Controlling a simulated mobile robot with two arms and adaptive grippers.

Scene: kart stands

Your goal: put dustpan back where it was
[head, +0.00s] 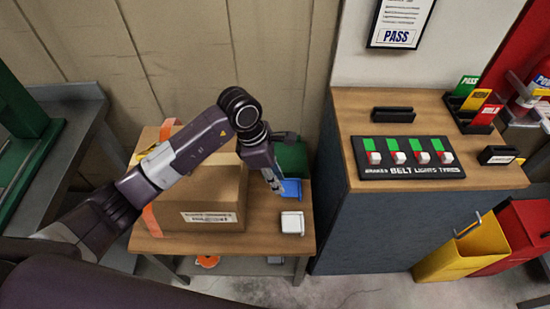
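A small blue item (291,188) that may be the dustpan lies on the small wooden table (170,244), right of a cardboard box. Its shape is too small and too covered to be sure. My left gripper (275,182) reaches down over the box's right side, with its tip at the left edge of the blue item. I cannot tell whether it touches or grips it. My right gripper is out of view.
A white item (292,222) and a green item (290,158) are near the blue one. A counter (425,105) with a switch panel (410,158) stands right; yellow (470,250) and red (520,235) bins stand beside it.

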